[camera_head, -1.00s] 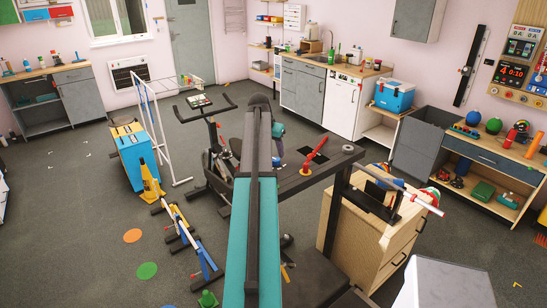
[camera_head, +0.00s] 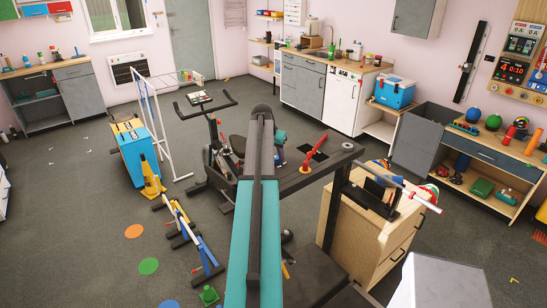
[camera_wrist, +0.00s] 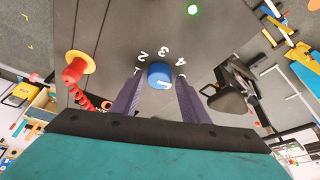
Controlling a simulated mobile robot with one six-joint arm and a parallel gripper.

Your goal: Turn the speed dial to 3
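A blue round dial (camera_wrist: 160,75) with a white mark on its near side sits on a grey panel (camera_wrist: 115,25) in the wrist view. White numerals, with 2, 3 and 4 readable, curve around its far side. My gripper (camera_wrist: 160,84) has its two dark fingers apart, one on each side of the dial. I cannot tell whether either finger touches it. In the head view my arm covers the middle, and the dial and fingertips cannot be made out there.
A red knob on a yellow ring (camera_wrist: 80,66) with a red coiled cord stands left of the dial. A green light (camera_wrist: 193,10) glows beyond it. In the head view an exercise bike (camera_head: 208,135) stands left of my arm and a wooden drawer cabinet (camera_head: 350,235) to the right.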

